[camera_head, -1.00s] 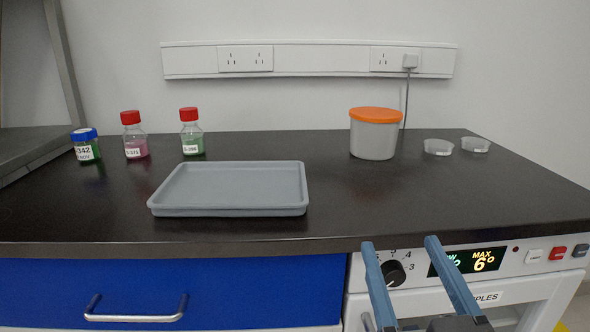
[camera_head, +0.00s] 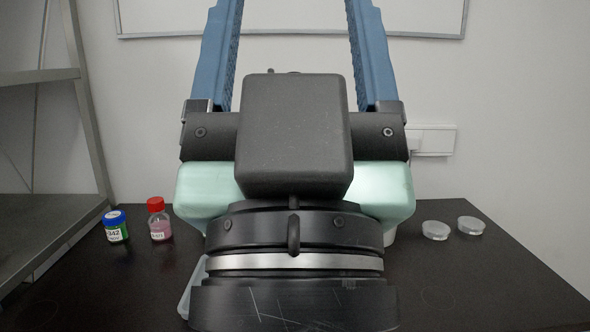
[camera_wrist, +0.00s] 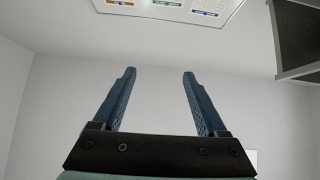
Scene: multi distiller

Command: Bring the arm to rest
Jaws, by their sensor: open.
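My gripper (camera_head: 295,25) fills the middle of the head view, raised in front of the camera with its two blue fingers pointing up. The fingers are wide apart with nothing between them. In the wrist view my gripper (camera_wrist: 158,85) also shows open and empty, facing a bare wall. My wrist hides the middle of the bench, including the orange-lidded tub and the green bottle with a red cap. Only a left sliver of the grey tray (camera_head: 190,290) shows.
On the dark bench (camera_head: 475,285) stand a blue-capped jar (camera_head: 116,228) and a red-capped pink bottle (camera_head: 159,222) at left. Two clear dishes, one nearer (camera_head: 435,230) and one farther (camera_head: 471,226), lie at right. A metal shelf (camera_head: 45,200) stands at far left.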

